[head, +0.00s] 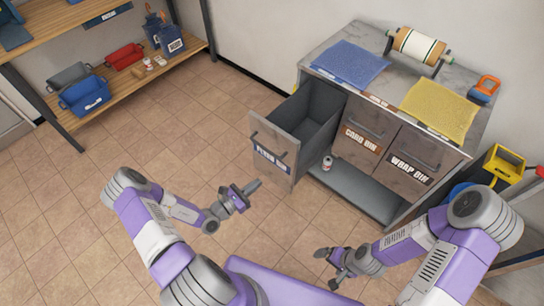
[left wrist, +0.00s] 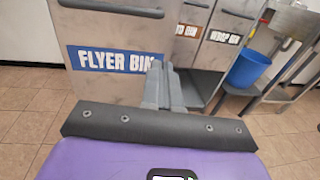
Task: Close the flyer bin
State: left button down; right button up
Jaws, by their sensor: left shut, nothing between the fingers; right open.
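The flyer bin (head: 270,150) is a grey drawer pulled far out of the cabinet, with a dark open inside and a blue "FLYER BIN" label on its front. Its front panel fills the upper left of the left wrist view (left wrist: 110,30), with a dark bar handle at the top. My left gripper (head: 255,186) is shut and empty, just in front of the lower part of the flyer bin's front; I cannot tell if it touches. In the left wrist view its fingers (left wrist: 160,80) overlap the label's right end. My right gripper (head: 328,268) is open and empty, low in front of the cabinet.
The card bin (head: 358,145) and wrap bin (head: 412,166) are shut. A can (head: 327,162) stands on the cabinet's lower shelf (head: 365,190). Blue and yellow mats and a paper roll (head: 418,45) lie on top. A blue bucket (left wrist: 249,68) is at the right. The floor at left is clear.

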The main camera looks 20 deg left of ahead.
pick_arm(q)
jog(key=a+n+y, duration=0.1)
jog(key=a, duration=0.2)
jog(key=t+b, duration=0.1)
jog(key=b, duration=0.3)
send_near(277, 152)
jog(key=shift+n+y, duration=0.3)
jog(key=shift+y, duration=0.1)
jog(key=x, duration=0.6)
jog(key=shift+d+r, duration=0.2)
jog(key=shift+d, duration=0.1)
jog(key=shift+w+d+r, duration=0.1)
jog(key=shift+w+d, duration=0.05)
jog(key=shift+w, duration=0.15)
jog(key=shift+w, duration=0.1)
